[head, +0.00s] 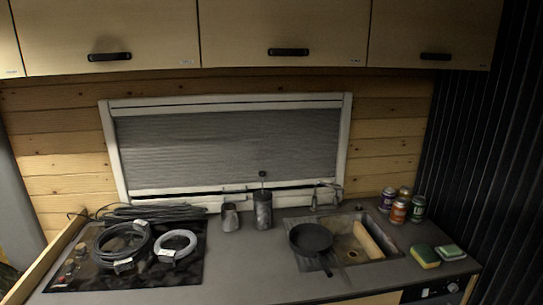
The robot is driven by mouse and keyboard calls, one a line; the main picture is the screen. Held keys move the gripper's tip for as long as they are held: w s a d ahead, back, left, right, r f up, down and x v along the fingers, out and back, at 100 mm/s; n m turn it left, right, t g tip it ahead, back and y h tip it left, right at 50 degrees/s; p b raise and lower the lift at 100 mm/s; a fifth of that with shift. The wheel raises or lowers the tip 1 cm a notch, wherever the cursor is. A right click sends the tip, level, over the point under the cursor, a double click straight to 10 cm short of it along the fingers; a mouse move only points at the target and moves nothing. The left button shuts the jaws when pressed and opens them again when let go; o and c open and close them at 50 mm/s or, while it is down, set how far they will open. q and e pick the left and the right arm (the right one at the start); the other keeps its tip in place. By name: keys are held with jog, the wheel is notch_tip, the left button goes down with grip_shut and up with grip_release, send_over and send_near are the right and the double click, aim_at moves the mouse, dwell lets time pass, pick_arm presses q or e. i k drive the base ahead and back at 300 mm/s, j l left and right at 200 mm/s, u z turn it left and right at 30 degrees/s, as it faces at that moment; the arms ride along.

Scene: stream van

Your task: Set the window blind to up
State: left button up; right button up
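The window blind (228,145) is a grey pleated panel in a white window frame (107,150) on the wood-panelled wall behind the counter. It covers nearly the whole window. Its white bottom rail (170,191) lies near the foot of the frame, with a narrow dark gap below it. A small handle seems to show at the middle of the rail, partly behind the canister, but it is too small to tell. Neither of my grippers is in the head view.
Before the window stand a metal jug (230,217), a dark canister (262,210) and a tap (330,196). A pan (311,238) rests over the sink (365,225). Coiled hoses (175,246) lie on the black hob (185,270). Cans (398,211) and sponges (425,256) are right. Cupboards (285,30) overhang.

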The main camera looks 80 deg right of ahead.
aim_at(226, 152)
jog(key=z, duration=2.6)
